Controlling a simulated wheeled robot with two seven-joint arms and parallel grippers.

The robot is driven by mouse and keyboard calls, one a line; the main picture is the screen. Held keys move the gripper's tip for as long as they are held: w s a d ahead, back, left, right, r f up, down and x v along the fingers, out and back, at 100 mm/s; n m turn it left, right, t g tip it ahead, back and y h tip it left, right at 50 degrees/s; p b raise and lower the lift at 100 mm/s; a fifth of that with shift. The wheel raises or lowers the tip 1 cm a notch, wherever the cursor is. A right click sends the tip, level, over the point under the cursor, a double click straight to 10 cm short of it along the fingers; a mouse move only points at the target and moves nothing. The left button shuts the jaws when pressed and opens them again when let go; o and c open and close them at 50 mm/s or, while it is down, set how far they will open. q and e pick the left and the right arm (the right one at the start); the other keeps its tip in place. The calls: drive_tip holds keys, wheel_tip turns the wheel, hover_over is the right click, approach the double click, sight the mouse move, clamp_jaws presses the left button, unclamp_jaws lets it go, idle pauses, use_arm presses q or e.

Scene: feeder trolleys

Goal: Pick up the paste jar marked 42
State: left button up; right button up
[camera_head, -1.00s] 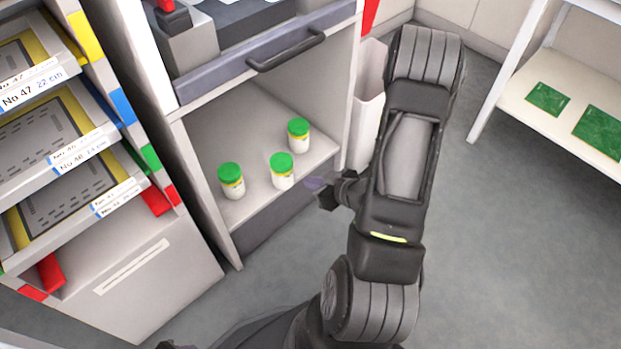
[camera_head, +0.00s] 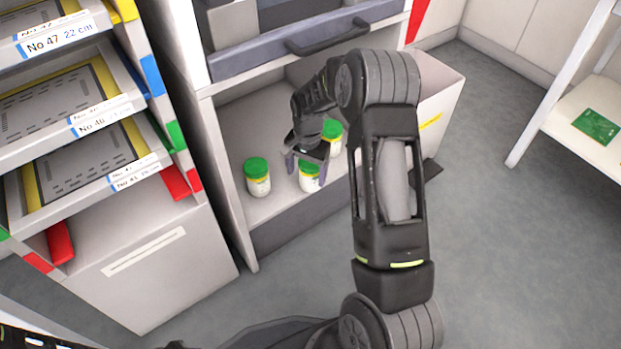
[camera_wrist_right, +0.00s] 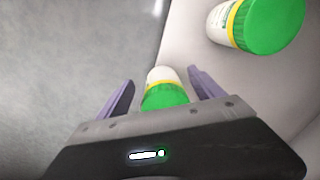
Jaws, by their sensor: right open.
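Three white paste jars with green lids and yellow bands stand on the cabinet shelf: the left jar (camera_head: 257,180), the middle jar (camera_head: 309,181) and the right jar (camera_head: 335,148). No number is readable on any of them. My right gripper (camera_head: 307,163) is open at the middle jar and partly covers it. In the right wrist view a jar (camera_wrist_right: 165,92) lies between the two spread purple fingers (camera_wrist_right: 161,88), with a gap on each side. Another jar (camera_wrist_right: 262,25) shows at the upper right there. My left gripper is not in view.
The shelf (camera_head: 235,125) sits below a drawer with a dark handle (camera_head: 340,38). A rack of labelled trays (camera_head: 75,130) stands on the left. A white bin (camera_head: 440,105) is right of the cabinet. A shelf with a green board (camera_head: 596,126) stands far right.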

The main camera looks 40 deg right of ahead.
drive_tip(key=shift+o, duration=0.8)
drive_tip(key=r, duration=0.1)
drive_tip(key=w+d+r+m, duration=0.1)
drive_tip(key=d+r+m, duration=0.1)
drive_tip(key=shift+w+d, duration=0.15)
drive_tip(key=shift+w, duration=0.1)
drive_tip(key=shift+d+r, duration=0.1)
drive_tip(key=shift+r, duration=0.2)
use_arm(q)
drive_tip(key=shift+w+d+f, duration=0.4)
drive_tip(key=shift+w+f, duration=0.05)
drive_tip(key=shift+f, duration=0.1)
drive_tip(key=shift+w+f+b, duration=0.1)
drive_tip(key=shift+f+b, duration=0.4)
drive_tip(key=shift+b, duration=0.25)
use_arm(e)
drive_tip(key=shift+f, duration=1.35)
wheel_tip(320, 180, down, 5)
drive_tip(key=shift+f+b, duration=0.15)
drive_tip(key=shift+b, duration=1.1)
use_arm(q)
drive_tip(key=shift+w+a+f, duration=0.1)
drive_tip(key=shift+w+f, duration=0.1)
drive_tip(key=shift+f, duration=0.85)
